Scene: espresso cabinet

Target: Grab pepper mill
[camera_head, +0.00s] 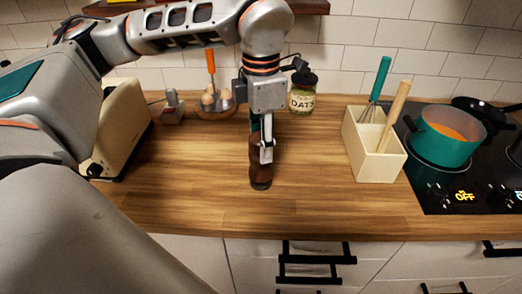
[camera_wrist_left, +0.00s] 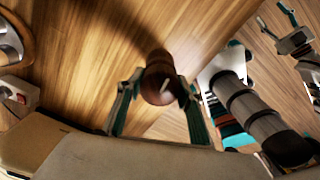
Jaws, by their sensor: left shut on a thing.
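The pepper mill (camera_head: 260,172) is a dark reddish-brown wooden mill standing upright on the wooden counter. My left gripper (camera_head: 262,148) reaches down from above and is shut on its upper part, which the fingers and wrist partly hide. In the left wrist view the pepper mill (camera_wrist_left: 158,84) is seen from its top, between the two fingers of the left gripper (camera_wrist_left: 160,95). My right gripper does not show in the head view; in the left wrist view a two-fingered gripper (camera_wrist_left: 290,35) shows at the upper right, its fingers apart.
A cream utensil holder (camera_head: 375,150) with a whisk stands to the right, beside a stove with a teal pot (camera_head: 445,135). The front counter is clear.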

